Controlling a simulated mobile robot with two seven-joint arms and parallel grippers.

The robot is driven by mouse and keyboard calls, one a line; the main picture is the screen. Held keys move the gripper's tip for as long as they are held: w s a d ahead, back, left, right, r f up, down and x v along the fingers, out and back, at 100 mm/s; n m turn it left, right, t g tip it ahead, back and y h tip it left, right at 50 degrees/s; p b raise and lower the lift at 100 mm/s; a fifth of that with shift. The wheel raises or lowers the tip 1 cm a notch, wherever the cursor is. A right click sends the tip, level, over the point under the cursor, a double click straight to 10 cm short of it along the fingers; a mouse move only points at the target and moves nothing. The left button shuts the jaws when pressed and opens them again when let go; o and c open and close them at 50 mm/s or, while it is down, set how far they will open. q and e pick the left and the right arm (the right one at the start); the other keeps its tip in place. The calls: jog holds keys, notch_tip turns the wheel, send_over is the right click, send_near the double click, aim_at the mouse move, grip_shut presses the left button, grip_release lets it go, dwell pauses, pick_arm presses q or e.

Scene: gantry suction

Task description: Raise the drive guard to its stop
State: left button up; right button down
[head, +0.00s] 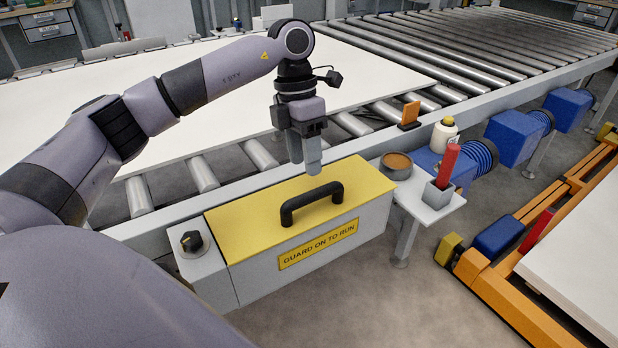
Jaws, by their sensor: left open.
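The drive guard (240,208) is a yellow lid lying flat and closed on a grey box at the side of the conveyor. A black bar handle (312,200) stands on the lid near its front edge. A yellow label reading "GUARD ON TO RUN" (318,244) is on the box front. My left gripper (306,164) points down above the lid, behind and above the handle in the picture, apart from it. It is open and empty, though its finger gap hardly shows from this angle. My right gripper is out of view.
A black knob (191,241) sits on a grey box at the guard's left end. A small shelf (412,203) at its right holds a brown-filled bowl (396,164) and a red stick in a holder (447,166). A white board (180,95) lies on the rollers behind.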

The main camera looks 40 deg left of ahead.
aim_at(309, 192)
pick_arm(q)
jog(key=shift+s+d+f, duration=0.1)
jog(key=shift+d+f, duration=0.15)
jog(key=shift+f, duration=0.9)
jog(key=shift+s+d+f, duration=0.15)
jog(key=shift+d+f, duration=0.05)
jog(key=shift+f, duration=0.95)
jog(key=shift+s+d+f, duration=0.1)
jog(key=shift+d+f, duration=0.15)
jog(key=shift+f, duration=0.9)
grip_shut()
